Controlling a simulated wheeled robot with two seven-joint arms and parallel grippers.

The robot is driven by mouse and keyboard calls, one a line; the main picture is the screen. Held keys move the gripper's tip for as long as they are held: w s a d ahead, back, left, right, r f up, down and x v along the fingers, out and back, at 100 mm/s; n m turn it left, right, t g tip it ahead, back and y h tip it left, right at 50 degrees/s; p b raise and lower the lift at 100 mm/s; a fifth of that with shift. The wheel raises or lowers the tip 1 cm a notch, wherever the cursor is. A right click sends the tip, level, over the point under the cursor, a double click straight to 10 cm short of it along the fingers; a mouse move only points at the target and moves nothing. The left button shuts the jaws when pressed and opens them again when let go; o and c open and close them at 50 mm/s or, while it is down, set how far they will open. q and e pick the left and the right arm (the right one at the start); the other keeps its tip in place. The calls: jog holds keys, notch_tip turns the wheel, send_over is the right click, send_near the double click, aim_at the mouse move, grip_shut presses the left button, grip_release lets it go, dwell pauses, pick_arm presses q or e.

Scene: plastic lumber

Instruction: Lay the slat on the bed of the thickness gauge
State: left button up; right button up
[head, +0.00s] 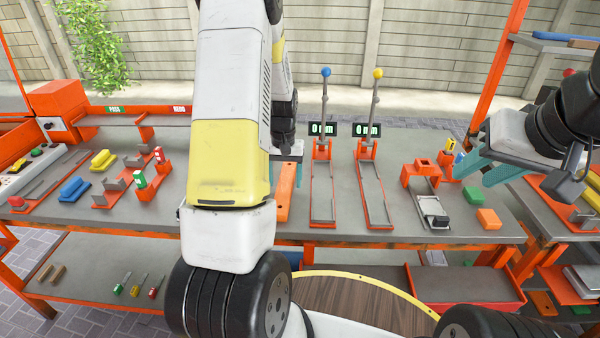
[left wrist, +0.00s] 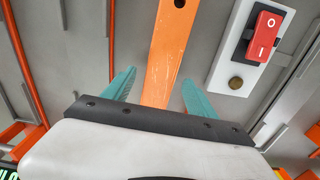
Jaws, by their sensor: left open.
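The orange slat (head: 284,204) lies on the workbench, partly hidden behind my left arm in the head view. In the left wrist view the slat (left wrist: 166,55) runs lengthwise between the teal fingers and has a hole near its far end. My left gripper (left wrist: 155,92) is open around the slat's line, touching neither side. Two gauges with lit displays stand to the right: one with a blue knob and a grey bed (head: 323,192), one with a yellow knob and a grey bed (head: 375,192). Both beds look empty. My right gripper (head: 476,178) appears open and empty at the right.
A red rocker switch (left wrist: 265,36) on a pale plate lies beside the slat. An orange clamp-like fixture (head: 420,172), a green block (head: 473,195) and an orange block (head: 489,219) stand right of the gauges. Coloured pieces and racks fill the bench's left.

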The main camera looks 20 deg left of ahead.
pick_arm(q)
jog(key=shift+f, duration=0.35)
grip_shut()
jog(key=shift+r, duration=0.1)
